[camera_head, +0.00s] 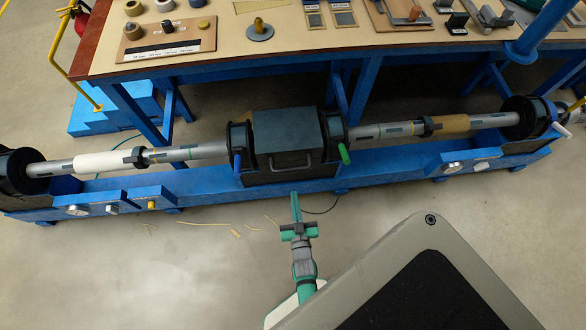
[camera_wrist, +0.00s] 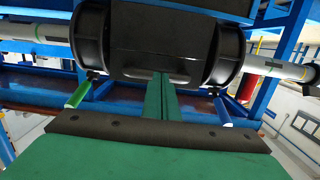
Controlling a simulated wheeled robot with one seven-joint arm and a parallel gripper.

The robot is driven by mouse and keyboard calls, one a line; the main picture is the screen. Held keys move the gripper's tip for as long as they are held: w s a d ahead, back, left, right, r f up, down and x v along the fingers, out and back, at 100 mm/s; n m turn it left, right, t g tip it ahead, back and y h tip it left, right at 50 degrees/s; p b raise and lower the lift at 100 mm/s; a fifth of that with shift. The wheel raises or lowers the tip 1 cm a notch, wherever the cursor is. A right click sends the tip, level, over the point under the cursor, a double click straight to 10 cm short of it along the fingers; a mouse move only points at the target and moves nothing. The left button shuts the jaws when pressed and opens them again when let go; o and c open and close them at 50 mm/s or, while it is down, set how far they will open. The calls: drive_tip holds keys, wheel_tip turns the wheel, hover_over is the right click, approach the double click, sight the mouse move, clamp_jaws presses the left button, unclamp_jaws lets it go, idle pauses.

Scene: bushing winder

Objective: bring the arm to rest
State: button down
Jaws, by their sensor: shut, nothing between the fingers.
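My gripper (camera_head: 296,202) is green with a grey wrist and reaches up from the bottom of the head view. Its fingers are together and empty. They point at the dark central housing (camera_head: 287,140) of the winder, just in front of its lower edge. I cannot tell whether they touch it. In the wrist view the shut green fingers (camera_wrist: 160,82) appear in front of the dark housing (camera_wrist: 150,40), between two black round flanges.
The blue winder bed (camera_head: 380,175) runs across the view, carrying a shaft with a white roll (camera_head: 105,162) and a brown roll (camera_head: 452,124). Green (camera_head: 345,154) and blue (camera_head: 237,162) handles flank the housing. A workbench (camera_head: 340,42) with tools stands behind. Yellow scraps (camera_head: 235,232) lie on open floor.

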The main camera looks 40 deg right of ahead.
drive_tip(key=shift+s+f, duration=0.15)
drive_tip(key=shift+a, duration=0.1)
drive_tip(key=s+a+r+n+t+y, duration=0.1)
drive_tip(key=s+a+r+n+y, duration=0.1)
drive_tip(key=s+a+r, duration=0.4)
drive_tip(key=s+a+r+n+y, duration=0.1)
drive_tip(key=s+a+r+y, duration=0.15)
drive_tip(key=a+r, duration=0.45)
drive_tip(key=s+a+r+n+y, duration=0.1)
drive_tip(key=s+a+r+y, duration=0.1)
drive_tip(key=r, duration=0.5)
drive_tip(key=s+a+r+n+y, duration=0.1)
drive_tip(key=s+a+r, duration=0.4)
drive_tip(key=r, duration=0.3)
drive_tip(key=shift+a+r+n+y, duration=0.15)
drive_tip(key=shift+a+n+y, duration=0.25)
drive_tip(key=shift+a, duration=0.45)
drive_tip(key=c, duration=2.5)
unclamp_jaws()
